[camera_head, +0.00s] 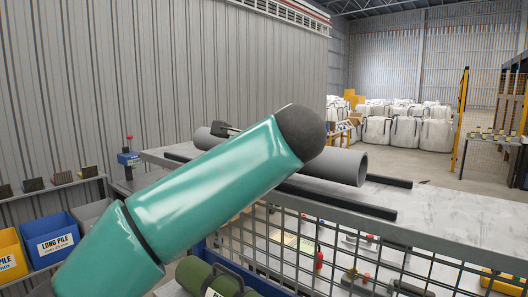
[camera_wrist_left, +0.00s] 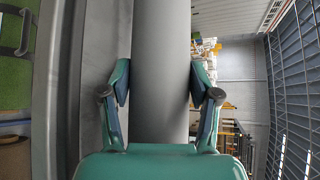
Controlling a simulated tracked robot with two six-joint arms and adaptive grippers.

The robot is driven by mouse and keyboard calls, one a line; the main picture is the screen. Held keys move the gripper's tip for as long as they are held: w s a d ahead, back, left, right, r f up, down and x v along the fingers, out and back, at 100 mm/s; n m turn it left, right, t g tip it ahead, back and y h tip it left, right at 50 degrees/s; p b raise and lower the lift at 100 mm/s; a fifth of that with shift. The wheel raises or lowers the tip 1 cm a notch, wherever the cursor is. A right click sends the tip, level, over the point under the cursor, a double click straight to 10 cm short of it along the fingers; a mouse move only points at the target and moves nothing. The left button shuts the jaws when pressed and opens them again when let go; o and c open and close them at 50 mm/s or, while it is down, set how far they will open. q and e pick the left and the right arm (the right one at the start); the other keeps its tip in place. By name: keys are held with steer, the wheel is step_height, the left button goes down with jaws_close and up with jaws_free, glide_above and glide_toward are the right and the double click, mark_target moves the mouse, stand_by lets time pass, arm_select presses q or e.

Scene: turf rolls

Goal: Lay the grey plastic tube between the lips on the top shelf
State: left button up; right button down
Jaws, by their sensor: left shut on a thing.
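The grey plastic tube (camera_head: 345,165) lies lengthwise over the top shelf (camera_head: 450,212) in the head view, its open end to the right. My teal left arm crosses in front and hides its middle. In the picture the tube sits between the front black lip (camera_head: 340,198) and the back black lip (camera_head: 390,180). I cannot tell whether it touches the shelf. In the left wrist view, the fingers of my left gripper (camera_wrist_left: 160,88) are on both sides of the tube (camera_wrist_left: 160,45), shut on it. My right gripper is not in view.
A wire mesh (camera_head: 370,262) runs below the shelf's front edge. Blue (camera_head: 50,238) and yellow (camera_head: 10,255) bins stand at the left. Dark green rolls (camera_head: 215,280) lie at the bottom. The shelf's right part is bare. White bags (camera_head: 405,130) stand far back.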

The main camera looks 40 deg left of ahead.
arm_select(q)
steer(key=shift+d+f, duration=0.15)
steer(key=shift+f, duration=0.55)
steer(key=o, duration=1.4)
steer(key=shift+w+f, duration=0.1)
steer(key=v, duration=0.8)
steer(key=shift+a+r, duration=0.2)
steer(key=shift+r, duration=0.15)
steer(key=shift+r, duration=0.25)
